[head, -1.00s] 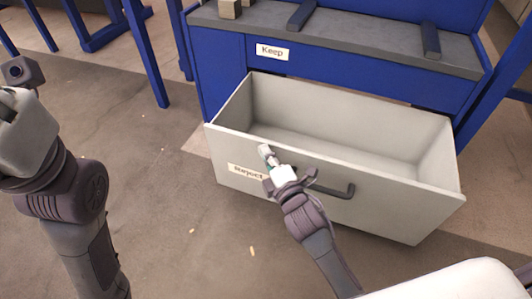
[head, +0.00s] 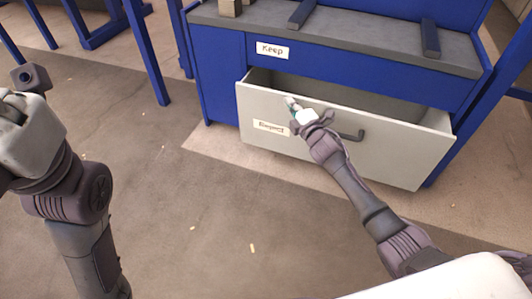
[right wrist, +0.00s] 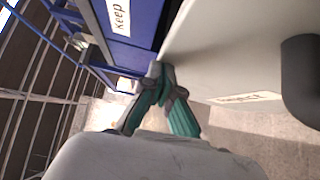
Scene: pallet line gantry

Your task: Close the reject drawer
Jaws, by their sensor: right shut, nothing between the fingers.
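The reject drawer (head: 390,158) is a grey-white box with a "Reject" label and a dark bar handle (head: 347,136). It is partly open, standing out from the blue bench below the "Keep" drawer. My right gripper (head: 291,103) is shut and empty, at the top edge of the drawer front, left of the handle. In the right wrist view its green-padded fingers (right wrist: 163,85) are close to the drawer front (right wrist: 225,50); whether they touch cannot be told for certain. My left arm is at the left edge of the head view; its fingers are not clearly seen.
The blue "Keep" drawer (head: 330,64) is shut above. The grey bench top (head: 360,35) carries dark bars and a small wooden block (head: 229,7). A blue leg (head: 147,55) stands to the left. The floor in front is open, with a few small scraps.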

